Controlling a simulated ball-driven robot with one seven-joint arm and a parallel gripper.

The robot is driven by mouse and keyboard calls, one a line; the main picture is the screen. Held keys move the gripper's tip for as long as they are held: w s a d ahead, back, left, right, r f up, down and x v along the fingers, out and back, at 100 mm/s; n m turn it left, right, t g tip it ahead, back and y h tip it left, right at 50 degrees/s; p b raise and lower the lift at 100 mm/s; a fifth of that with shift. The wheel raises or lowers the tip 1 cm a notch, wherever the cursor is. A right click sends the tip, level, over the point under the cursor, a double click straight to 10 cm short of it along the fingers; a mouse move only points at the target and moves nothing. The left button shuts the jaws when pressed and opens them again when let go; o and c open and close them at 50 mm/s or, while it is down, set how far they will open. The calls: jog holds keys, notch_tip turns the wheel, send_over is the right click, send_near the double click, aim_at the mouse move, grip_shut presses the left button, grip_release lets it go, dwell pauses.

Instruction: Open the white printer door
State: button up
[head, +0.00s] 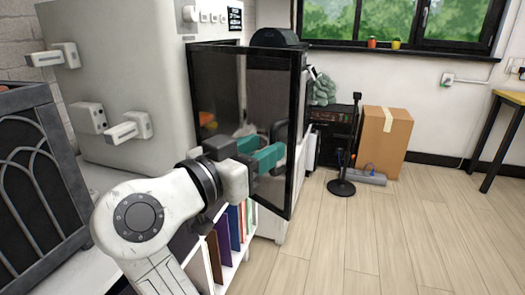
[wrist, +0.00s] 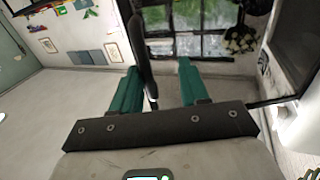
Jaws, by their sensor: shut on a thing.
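The printer door (head: 271,92) is a dark see-through panel in a black frame, right of the big pale cabinet in the head view. It appears to stand out at an angle from the printer, whose body is mostly hidden behind it. My gripper (head: 266,158) has teal fingers and is at the door's lower half. In the wrist view my gripper (wrist: 158,90) has a slim dark bar (wrist: 146,60) between its fingers. The bar seems to be the door's handle or edge; I cannot tell which. It looks closer to the left finger.
A pale cabinet (head: 125,60) with protruding handles stands at left, beside a dark arched-panel piece (head: 38,180). A shelf of books (head: 228,235) is below the door. A cardboard box (head: 384,140) and black stand (head: 342,187) are beyond. The wooden floor at right is clear.

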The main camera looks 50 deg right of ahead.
jog(key=shift+s+d+f, duration=0.1)
dwell(0.6)
jog(key=a, duration=0.7)
jog(key=a+p, duration=0.1)
jog(key=a, duration=0.3)
jog(key=shift+s, duration=0.3)
jog(key=shift+d, duration=0.1)
